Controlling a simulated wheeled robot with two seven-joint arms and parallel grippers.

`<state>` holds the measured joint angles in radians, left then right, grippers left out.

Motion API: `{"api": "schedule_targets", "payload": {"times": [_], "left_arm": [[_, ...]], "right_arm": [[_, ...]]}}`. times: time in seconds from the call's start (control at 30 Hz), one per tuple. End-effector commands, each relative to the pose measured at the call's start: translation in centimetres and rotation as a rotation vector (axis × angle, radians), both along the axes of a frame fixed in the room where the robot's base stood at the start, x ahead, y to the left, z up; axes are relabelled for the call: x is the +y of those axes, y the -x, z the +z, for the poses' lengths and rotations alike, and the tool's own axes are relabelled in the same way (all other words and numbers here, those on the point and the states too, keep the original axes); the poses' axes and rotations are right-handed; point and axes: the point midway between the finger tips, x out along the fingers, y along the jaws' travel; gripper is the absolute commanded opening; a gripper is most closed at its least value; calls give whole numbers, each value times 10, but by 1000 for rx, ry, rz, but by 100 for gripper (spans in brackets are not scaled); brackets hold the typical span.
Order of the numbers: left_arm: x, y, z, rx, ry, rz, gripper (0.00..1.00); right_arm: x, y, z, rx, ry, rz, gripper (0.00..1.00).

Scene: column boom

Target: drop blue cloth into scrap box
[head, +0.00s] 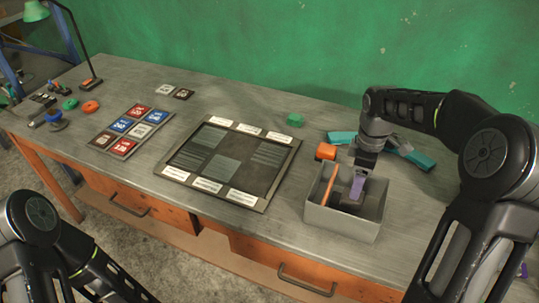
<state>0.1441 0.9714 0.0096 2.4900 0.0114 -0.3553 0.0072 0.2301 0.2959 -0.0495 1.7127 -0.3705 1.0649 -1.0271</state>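The scrap box looks to be the open grey box (342,223) at the right of the bench. My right gripper (358,184) points down over and into its opening. A small purple piece shows at its tip; I cannot tell whether it is a finger or something held. An orange slab (329,186) leans inside the box at the left. No plainly blue cloth shows. A flat teal thing (411,153) lies on the bench behind my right gripper, partly hidden by it. My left arm is at the bottom left, its gripper out of view.
An orange block (325,151) stands just behind the box. A dark framed board (233,161) with white labels lies mid-bench, a green ring (295,119) behind it. Coloured cards (132,130) and a green lamp (37,11) are at the left. The front left bench strip is clear.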

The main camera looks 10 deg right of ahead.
Motion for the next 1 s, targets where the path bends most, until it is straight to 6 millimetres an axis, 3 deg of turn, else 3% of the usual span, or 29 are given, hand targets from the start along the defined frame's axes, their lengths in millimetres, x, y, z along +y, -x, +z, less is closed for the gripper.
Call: {"api": "schedule_targets", "payload": {"times": [0.17, 0.6, 1.0], "left_arm": [[0, 0, -3, -1, 1, 0, 66], [-1, -2, -11, -5, 3, -1, 66], [-1, -2, -11, -4, 3, -2, 66]], "right_arm": [[0, -1, 12, -4, 0, 0, 66], [0, -1, 74, -2, 0, 1, 66], [0, 0, 78, 0, 0, 1, 66]]}}
